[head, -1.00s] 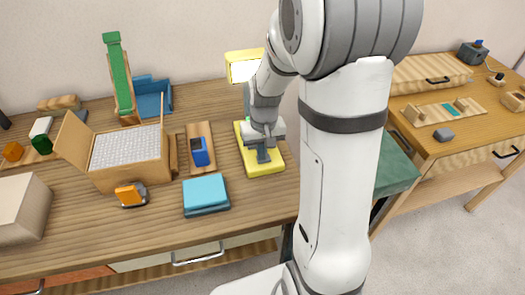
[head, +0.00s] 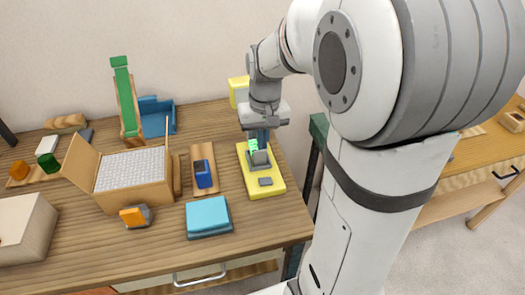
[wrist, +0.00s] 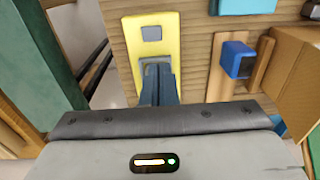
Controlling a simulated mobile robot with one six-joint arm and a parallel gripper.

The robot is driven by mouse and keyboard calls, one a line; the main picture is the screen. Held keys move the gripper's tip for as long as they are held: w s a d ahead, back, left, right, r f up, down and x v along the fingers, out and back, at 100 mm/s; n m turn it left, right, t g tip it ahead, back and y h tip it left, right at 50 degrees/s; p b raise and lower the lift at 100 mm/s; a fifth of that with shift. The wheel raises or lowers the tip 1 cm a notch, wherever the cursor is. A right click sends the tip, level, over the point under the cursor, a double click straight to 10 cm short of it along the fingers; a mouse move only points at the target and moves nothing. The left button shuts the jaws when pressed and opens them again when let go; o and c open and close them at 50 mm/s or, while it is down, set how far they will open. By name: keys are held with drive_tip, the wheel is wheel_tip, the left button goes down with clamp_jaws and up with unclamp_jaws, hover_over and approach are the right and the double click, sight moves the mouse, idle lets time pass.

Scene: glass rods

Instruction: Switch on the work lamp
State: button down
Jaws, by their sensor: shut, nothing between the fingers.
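The work lamp has a yellow base (head: 266,188) on the right end of the workbench, with its yellow head (head: 237,84) behind, partly hidden by my arm. A small grey square (head: 265,181) lies on the front of the base; it also shows in the wrist view (wrist: 151,34). Behind it is a raised grey part (head: 259,160) with a bright green patch (head: 253,146) beside it. My gripper (head: 263,147) is shut and empty, pointing down at this raised part. In the wrist view its fingertips (wrist: 160,72) overlap the grey part; I cannot tell whether they touch.
A blue device (head: 203,174) on a wooden strip and a teal block (head: 208,215) lie left of the lamp. A green-topped stand (head: 319,128) is right of the bench.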

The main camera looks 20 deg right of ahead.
drive_tip(key=shift+r, duration=0.25)
drive_tip(key=s+a+r+n+t, duration=0.1)
drive_tip(key=s+a+r+t, duration=0.1)
drive_tip(key=s, duration=1.2)
drive_tip(key=shift+s+a+t, duration=0.2)
drive_tip(key=shift+a+t, duration=0.2)
drive_tip(key=shift+a, duration=0.05)
drive_tip(key=shift+d, duration=0.1)
